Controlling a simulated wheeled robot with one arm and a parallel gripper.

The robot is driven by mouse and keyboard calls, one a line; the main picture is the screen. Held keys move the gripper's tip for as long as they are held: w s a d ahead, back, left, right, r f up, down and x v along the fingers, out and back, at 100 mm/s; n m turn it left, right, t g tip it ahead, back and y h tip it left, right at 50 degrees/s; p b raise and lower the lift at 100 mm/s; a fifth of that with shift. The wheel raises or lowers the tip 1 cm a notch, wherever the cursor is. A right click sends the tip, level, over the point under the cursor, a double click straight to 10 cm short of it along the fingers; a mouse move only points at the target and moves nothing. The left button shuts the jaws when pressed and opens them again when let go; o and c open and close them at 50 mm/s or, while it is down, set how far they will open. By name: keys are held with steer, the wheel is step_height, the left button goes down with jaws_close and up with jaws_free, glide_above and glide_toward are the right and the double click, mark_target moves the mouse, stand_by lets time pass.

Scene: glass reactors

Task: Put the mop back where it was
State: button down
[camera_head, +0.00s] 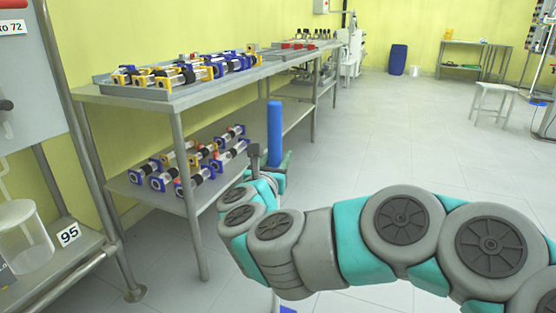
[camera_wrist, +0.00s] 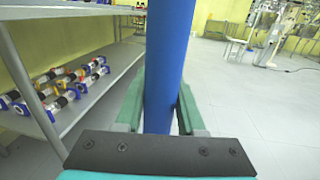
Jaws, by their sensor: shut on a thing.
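The mop shows as a thick blue handle (camera_head: 274,130), upright, rising above my gripper (camera_head: 275,168) in the head view. In the wrist view the blue handle (camera_wrist: 167,60) runs upright between the two green fingers of my gripper (camera_wrist: 160,105). My gripper is shut on the handle. A small blue patch shows at the bottom edge of the head view below my arm; I cannot tell whether it is part of the mop. The mop head is hidden.
A metal two-level shelf table (camera_head: 178,103) with several pump-like devices stands left of the mop. A grey cabinet (camera_head: 25,80) is at the far left. A blue barrel (camera_head: 398,60) and a stool (camera_head: 492,98) stand farther back. The floor (camera_head: 400,130) between is open.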

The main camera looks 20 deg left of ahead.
steer(key=w+a+f, duration=0.3)
steer(key=w+f, duration=0.1)
steer(key=w, duration=0.5)
steer(key=shift+f, duration=0.3)
stand_by(0.4)
steer(key=c, duration=0.5)
jaws_free()
steer(key=s, duration=0.8)
steer(key=s+d, duration=0.1)
steer(key=s, duration=0.3)
